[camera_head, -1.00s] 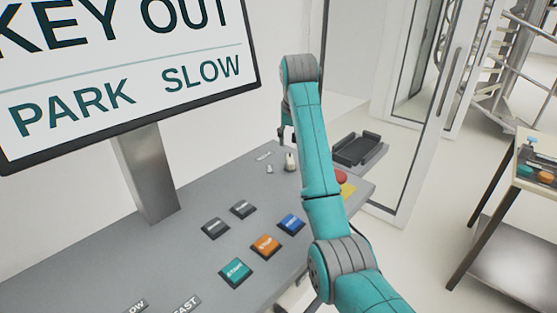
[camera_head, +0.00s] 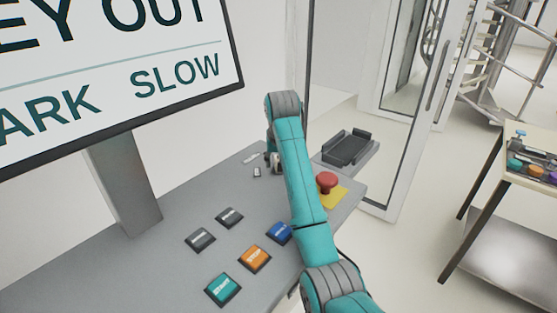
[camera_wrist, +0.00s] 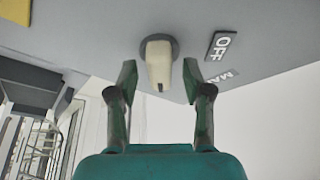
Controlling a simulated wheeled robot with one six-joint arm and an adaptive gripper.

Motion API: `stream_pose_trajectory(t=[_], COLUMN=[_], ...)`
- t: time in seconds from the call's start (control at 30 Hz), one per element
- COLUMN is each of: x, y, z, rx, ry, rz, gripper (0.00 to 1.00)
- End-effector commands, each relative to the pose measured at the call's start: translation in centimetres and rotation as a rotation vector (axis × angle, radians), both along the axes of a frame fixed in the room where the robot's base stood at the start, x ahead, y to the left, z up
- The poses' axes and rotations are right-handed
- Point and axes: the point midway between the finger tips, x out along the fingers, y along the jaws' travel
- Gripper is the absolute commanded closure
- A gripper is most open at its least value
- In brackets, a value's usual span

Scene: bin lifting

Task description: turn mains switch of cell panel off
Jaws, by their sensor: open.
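The mains switch is a cream lever knob on a round grey base (camera_wrist: 159,62) in the wrist view, set in the grey cell panel (camera_wrist: 95,28). A dark OFF label (camera_wrist: 220,45) is beside it, with a partly cut-off label reading MA (camera_wrist: 224,77) near it. My gripper (camera_wrist: 158,74) is open, with one green finger on each side of the knob and gaps visible on both sides. In the head view my gripper (camera_head: 273,153) is low at the far end of the panel (camera_head: 165,225), and the switch is largely hidden by it.
A red mushroom button (camera_head: 327,182) on a yellow plate stands right of my arm. Several square buttons, including a blue one (camera_head: 280,233), lie nearer. A screen (camera_head: 120,85) on a post rises at left. A black tray (camera_head: 348,147) sits beyond the panel.

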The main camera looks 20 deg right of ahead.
Motion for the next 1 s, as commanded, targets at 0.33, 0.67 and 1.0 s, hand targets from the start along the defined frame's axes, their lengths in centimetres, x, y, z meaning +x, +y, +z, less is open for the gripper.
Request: stream_pose_trajectory(t=[0.33,0.67,1.0], x=[0.01,0.0,0.02], y=[0.0,-0.05,-0.26], z=[0.03,0.03,0.02], rx=[0.0,0.001,0.0], ry=[0.0,0.0,0.0], rz=[0.0,0.053,0.297], gripper=[1.0,1.0,1.0])
